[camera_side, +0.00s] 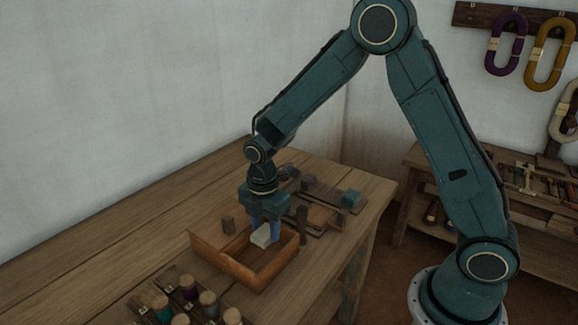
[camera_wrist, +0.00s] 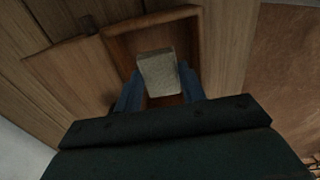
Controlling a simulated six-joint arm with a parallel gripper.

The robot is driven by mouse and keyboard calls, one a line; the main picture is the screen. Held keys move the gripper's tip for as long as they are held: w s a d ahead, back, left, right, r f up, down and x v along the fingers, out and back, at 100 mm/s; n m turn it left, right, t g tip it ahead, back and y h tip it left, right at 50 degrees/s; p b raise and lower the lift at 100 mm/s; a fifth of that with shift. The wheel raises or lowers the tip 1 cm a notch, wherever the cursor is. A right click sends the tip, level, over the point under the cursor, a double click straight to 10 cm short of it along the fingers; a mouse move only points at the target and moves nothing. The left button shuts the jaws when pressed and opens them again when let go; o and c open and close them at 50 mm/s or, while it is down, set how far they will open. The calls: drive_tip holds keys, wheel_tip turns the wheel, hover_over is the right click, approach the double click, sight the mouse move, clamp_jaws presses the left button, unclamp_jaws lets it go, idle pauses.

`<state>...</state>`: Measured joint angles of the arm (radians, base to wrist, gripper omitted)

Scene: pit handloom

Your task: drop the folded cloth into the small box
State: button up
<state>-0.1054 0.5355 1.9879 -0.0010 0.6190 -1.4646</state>
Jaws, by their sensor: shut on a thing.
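The folded cloth (camera_side: 261,237) is a small pale grey-beige block. In the wrist view the cloth (camera_wrist: 159,73) sits between the two blue fingers of my gripper (camera_wrist: 160,88). My gripper (camera_side: 264,230) points down and is shut on the cloth. The small box (camera_side: 262,281) is an open wooden box on the bench, with a low front wall. The cloth is over the box's opening in both views, and the box's rim (camera_wrist: 150,19) shows behind it in the wrist view. I cannot tell how far the cloth is above the box floor.
The box stands on a wooden bench (camera_side: 125,225). Spools of thread (camera_side: 188,286) stand in a rack at the front left. Dark wooden pieces and a teal block (camera_side: 350,198) lie to the right.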

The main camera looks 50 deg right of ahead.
drive_tip(key=o, duration=1.1)
drive_tip(key=shift+r, duration=0.1)
wheel_tip(320, 180, up, 14)
drive_tip(key=shift+f, duration=0.2)
idle(0.4)
